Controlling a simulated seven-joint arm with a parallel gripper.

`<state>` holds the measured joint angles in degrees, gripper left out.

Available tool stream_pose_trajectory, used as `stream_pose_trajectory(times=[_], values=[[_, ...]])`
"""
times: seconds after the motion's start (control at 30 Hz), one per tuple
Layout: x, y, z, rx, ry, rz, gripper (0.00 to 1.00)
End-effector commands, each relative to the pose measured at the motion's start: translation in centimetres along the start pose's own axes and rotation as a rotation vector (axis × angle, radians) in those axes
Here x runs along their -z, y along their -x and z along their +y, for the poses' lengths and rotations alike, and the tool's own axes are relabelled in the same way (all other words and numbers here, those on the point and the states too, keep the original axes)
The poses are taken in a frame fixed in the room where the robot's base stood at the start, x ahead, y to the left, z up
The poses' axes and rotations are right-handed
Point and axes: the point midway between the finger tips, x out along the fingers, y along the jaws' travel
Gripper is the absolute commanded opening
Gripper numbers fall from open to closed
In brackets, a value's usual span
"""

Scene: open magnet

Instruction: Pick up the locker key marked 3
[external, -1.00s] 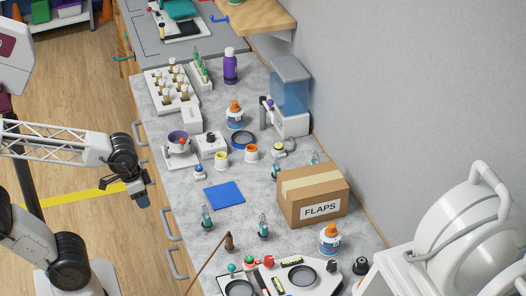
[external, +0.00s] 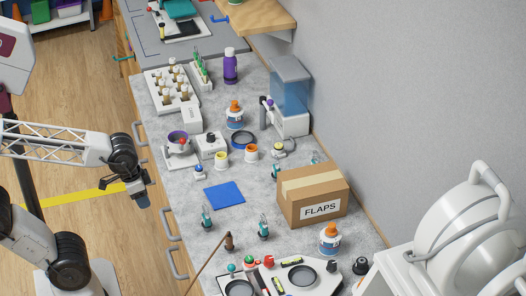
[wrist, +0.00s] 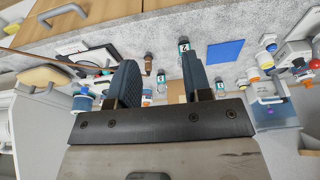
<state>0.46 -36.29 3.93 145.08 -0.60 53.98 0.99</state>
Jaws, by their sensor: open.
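Several small teal-tagged items that look like locker keys stand on the grey counter. One (external: 207,217) is by the counter's front edge, below the blue square, and another (external: 264,226) is in front of the cardboard box. A third (external: 277,171) is behind the box's left corner, and a fourth (external: 315,159) is partly hidden behind the box. In the wrist view the nearest key's tag (wrist: 184,46) carries a dark mark resembling a 2; I cannot make out a 3 on any tag. My gripper (external: 141,203) is open and empty, off the counter's front side. Its fingers (wrist: 158,72) show in the wrist view.
The blue square (external: 224,195) lies flat mid-counter. The FLAPS box (external: 313,196) stands toward the wall. A glue bottle (external: 330,238) and a tray (external: 310,269) with a thin brown rod nearby are at the near end. Drawer handles (external: 171,224) stick out along the front.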

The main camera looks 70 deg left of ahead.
Motion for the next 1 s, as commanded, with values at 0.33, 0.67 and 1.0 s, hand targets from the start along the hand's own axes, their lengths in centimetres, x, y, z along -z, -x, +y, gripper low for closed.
stream_pose_trajectory(times=[0.33, 0.67, 1.0], values=[[0.0, 0.0, 0.0, 0.000, 0.000, 0.000, 0.68], [1.5, -0.4, 0.7, -0.061, 0.082, -0.001, 0.68], [8.6, -2.1, 2.9, -0.314, 0.457, 0.001, 0.68]])
